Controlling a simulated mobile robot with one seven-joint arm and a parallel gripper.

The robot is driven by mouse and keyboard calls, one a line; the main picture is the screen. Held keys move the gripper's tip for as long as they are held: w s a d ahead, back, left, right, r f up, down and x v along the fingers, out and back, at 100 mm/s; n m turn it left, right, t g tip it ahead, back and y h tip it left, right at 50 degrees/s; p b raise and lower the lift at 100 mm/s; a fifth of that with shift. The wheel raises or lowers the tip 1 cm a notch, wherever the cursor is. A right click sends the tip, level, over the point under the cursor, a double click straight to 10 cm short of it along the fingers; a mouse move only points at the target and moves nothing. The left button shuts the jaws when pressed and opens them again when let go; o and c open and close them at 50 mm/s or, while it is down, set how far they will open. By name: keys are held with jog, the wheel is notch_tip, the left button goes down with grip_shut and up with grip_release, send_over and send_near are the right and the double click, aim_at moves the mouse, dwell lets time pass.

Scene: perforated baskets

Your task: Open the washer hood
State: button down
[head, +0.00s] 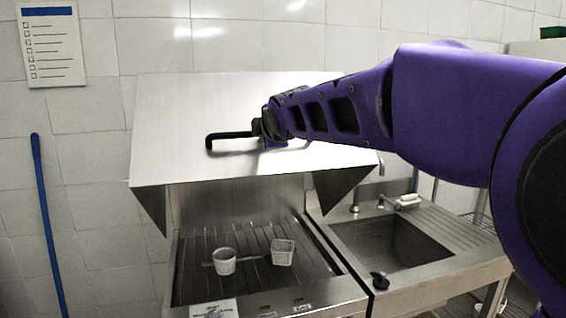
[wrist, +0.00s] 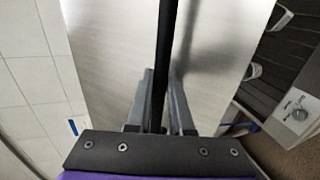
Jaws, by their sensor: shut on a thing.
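The washer hood (head: 175,115) is a large sheet-metal cover, raised and tilted above the washer bed (head: 185,285). A dark bar handle (head: 228,136) runs across its front face. My gripper (head: 266,128) is at the right part of this handle in the head view, and my arm hides the handle's right end. In the wrist view, the fingers of my gripper (wrist: 160,95) stand on both sides of the black handle (wrist: 164,45), shut on it. The hood's metal face (wrist: 110,60) lies behind the handle there.
Two small perforated baskets, one round (head: 224,262) and one square (head: 283,252), stand on the ribbed bed under the hood. A sink (head: 385,245) with a faucet is to the right. A blue pole (head: 45,220) leans on the tiled wall at left.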

jog(key=shift+w+a+r+p, duration=0.1)
jog(key=shift+w+r+p, duration=0.25)
jog(key=shift+r, duration=0.65)
jog(key=shift+w+a+r+p, duration=0.1)
jog(key=shift+w+r, duration=0.35)
jog(key=shift+r, duration=0.55)
jog(key=c, duration=0.8)
grip_release()
jog(key=shift+s, duration=0.1)
